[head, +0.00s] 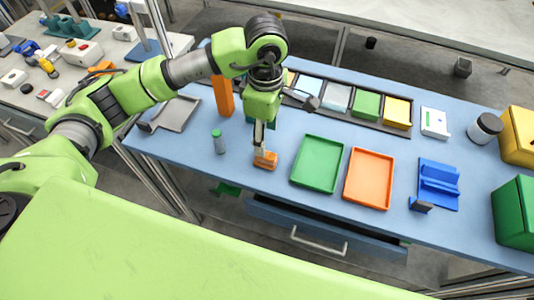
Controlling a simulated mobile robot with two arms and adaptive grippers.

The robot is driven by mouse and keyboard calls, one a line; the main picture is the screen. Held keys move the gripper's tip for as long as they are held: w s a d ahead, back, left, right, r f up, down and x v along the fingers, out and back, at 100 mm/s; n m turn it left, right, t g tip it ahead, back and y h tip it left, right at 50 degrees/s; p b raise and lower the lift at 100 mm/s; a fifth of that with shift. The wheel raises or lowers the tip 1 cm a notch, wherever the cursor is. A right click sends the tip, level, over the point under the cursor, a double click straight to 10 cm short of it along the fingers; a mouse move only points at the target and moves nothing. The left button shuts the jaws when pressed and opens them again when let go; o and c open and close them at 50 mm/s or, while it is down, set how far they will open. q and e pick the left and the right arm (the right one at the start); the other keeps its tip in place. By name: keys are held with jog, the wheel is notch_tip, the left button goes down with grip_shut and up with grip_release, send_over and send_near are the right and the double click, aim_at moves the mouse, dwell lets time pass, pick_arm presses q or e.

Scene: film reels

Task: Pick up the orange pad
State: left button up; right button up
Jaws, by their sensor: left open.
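The orange pad (266,163) is a small orange block on the blue table, near its front edge and left of the green tray. My left gripper (260,152) comes down from above, with its fingertips right at the pad. The jaws are open, and I cannot tell whether the fingers touch the pad. The fingers cover part of the pad's upper side. My right gripper is not in view.
A green tray (317,164) and an orange tray (369,178) lie right of the pad. A blue holder (437,186) is further right. A rack with several coloured blocks (367,105) lies behind.

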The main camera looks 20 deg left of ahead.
aim_at(266, 156)
pick_arm(q)
notch_tip(266, 156, down, 3)
jog(key=shift+r, duration=0.15)
jog(key=shift+w+f, duration=0.15)
jog(key=shift+f, duration=0.15)
jog(key=shift+f+p, duration=0.2)
jog(key=shift+p, duration=0.1)
jog(key=f+p, duration=0.1)
jog(key=f, duration=0.1)
jog(key=s+f, duration=0.1)
jog(key=f, duration=0.1)
jog(key=shift+f+p, duration=0.15)
jog(key=shift+p, duration=0.2)
jog(key=shift+f, duration=0.25)
jog(key=shift+w, duration=0.1)
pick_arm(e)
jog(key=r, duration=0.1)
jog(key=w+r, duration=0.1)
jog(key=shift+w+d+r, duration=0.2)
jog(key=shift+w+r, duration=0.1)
pick_arm(q)
jog(key=c, duration=1.2)
